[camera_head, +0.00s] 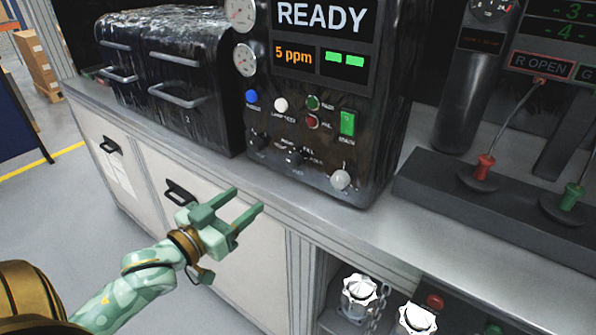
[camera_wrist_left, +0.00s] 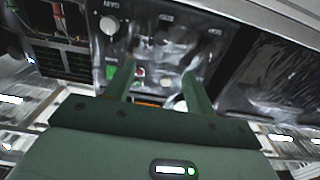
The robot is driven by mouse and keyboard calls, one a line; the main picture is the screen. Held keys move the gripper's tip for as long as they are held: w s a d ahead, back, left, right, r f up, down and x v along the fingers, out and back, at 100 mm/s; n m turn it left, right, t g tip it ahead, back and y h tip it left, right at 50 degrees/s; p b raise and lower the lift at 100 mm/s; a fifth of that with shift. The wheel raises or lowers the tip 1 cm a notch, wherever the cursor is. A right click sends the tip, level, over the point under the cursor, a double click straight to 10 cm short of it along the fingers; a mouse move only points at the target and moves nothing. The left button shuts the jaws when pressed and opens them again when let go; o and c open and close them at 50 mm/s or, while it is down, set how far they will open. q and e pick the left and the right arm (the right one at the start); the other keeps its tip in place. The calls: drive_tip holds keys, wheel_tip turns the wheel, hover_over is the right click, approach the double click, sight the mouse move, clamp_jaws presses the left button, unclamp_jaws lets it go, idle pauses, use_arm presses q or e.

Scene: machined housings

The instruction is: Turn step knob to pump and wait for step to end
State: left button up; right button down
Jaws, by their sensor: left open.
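The black machine (camera_head: 330,110) stands on the counter with a lit READY screen. Low on its panel is a row of knobs: a black knob (camera_head: 258,140), a second black knob (camera_head: 293,158) and a pale knob (camera_head: 340,180). Their labels are too small to read surely, so I cannot tell which is the step knob. My left gripper (camera_head: 248,200) is open and empty, in front of the counter edge, apart from the knobs. In the left wrist view its fingers (camera_wrist_left: 158,70) point at the panel, where the pale knob (camera_wrist_left: 110,25) shows. My right gripper is out of view.
Above the knobs are blue, white, green and red buttons and a green lit switch (camera_head: 347,122). A black two-drawer unit (camera_head: 180,75) stands left. Right is a dark base with red (camera_head: 484,167) and green levers (camera_head: 571,196). White valve handles (camera_head: 358,290) sit below the counter.

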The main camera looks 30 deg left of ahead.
sight(292, 163)
use_arm(q)
drive_tip(key=w+b, duration=0.1)
drive_tip(key=w, duration=0.9)
drive_tip(key=w+d+b, duration=0.1)
drive_tip(key=w, duration=0.5)
drive_tip(key=shift+f+b, duration=0.15)
drive_tip(key=shift+b, duration=0.2)
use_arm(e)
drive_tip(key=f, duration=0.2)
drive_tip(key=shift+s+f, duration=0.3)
use_arm(q)
drive_tip(key=shift+s, duration=0.1)
drive_tip(key=c, duration=1)
